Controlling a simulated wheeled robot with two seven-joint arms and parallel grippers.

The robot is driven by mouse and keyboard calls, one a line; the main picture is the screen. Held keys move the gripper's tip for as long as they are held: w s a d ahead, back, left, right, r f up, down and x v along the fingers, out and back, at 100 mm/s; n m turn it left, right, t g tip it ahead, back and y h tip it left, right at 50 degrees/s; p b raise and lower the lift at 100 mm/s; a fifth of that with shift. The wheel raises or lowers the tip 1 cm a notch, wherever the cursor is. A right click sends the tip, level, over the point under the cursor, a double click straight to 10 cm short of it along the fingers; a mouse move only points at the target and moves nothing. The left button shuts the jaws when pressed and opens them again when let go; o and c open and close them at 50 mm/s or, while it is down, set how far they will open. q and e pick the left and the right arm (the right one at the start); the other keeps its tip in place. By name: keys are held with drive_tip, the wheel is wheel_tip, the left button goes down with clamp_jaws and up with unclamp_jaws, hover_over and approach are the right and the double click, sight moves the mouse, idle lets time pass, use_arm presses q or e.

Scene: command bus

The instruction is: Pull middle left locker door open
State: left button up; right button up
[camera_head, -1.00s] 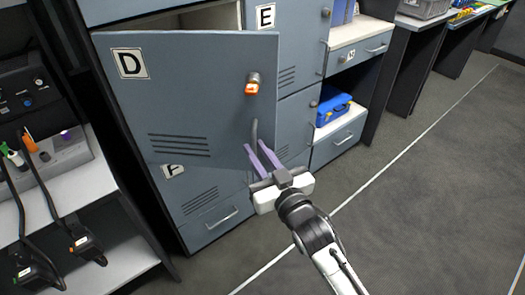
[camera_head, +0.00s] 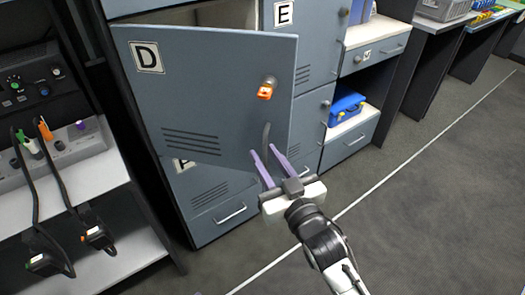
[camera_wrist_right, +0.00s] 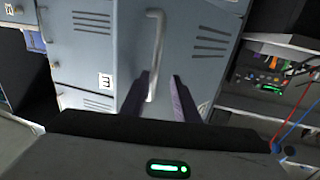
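The middle left locker door (camera_head: 205,100), marked D, is blue-grey and stands partly open. A gap shows above its top edge. It has an orange-tipped lock (camera_head: 267,88) and a curved vertical handle (camera_head: 266,136) near its right edge. My right gripper (camera_head: 264,150) is at the lower end of the handle, its two purple fingers spread apart. In the right wrist view the handle (camera_wrist_right: 156,50) shows between the fingertips, with space on the right side; contact on the left cannot be told. My left gripper is not in view.
Door E (camera_head: 305,45) is closed to the right. A blue case (camera_head: 346,105) sits on an open shelf beyond it. A shelf unit (camera_head: 75,190) with cabled devices stands at the left. The floor (camera_head: 430,210) at the right is clear.

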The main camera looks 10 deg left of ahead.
drive_tip(key=v, duration=0.7)
drive_tip(key=shift+s+d, duration=0.15)
drive_tip(key=shift+s, duration=0.2)
